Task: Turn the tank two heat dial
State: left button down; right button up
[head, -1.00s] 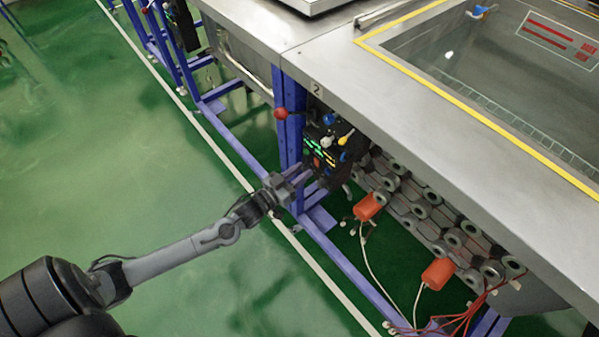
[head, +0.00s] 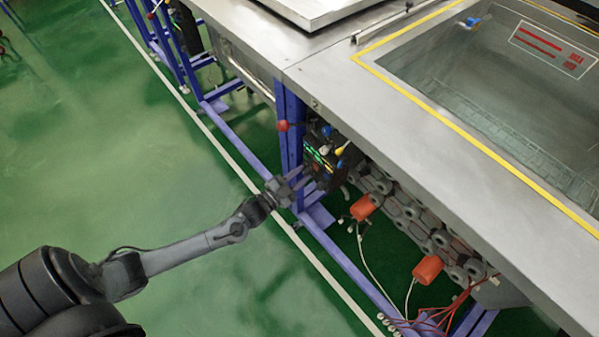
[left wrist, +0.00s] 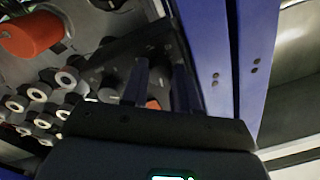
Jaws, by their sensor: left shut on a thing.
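The dark control box (head: 324,161) with lit green displays and coloured knobs sits under the counter edge, beside the blue post, in the head view. My left gripper (head: 304,180) reaches it from the left, with its fingertips at the lower part of the box's front. In the left wrist view, the two fingers (left wrist: 160,72) point at the dark panel (left wrist: 118,50) and are closed on the heat dial. The dial itself is dark and mostly hidden by the fingers, so its angle cannot be told. My right gripper does not show.
Blue frame posts (head: 290,125) stand close to the box, and a red ball knob (head: 283,126) sticks out there. Orange cylinders (head: 363,207) and pipe fittings lie to the right under the tank (head: 500,80). The green floor at left is clear.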

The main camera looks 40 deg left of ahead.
pick_arm(q)
jog(key=shift+r+m+p, duration=0.15)
jog(key=shift+m+p, duration=0.35)
jog(key=shift+m, duration=0.6)
jog(key=c, duration=1.2)
grip_release()
jog(key=shift+o, duration=0.4)
jog(key=shift+w, duration=0.1)
jog(key=s+a+p, duration=0.1)
jog(key=s+p, duration=0.2)
jog(key=s, duration=0.7)
jog(key=shift+s+f, duration=0.3)
jog(key=shift+s, duration=0.1)
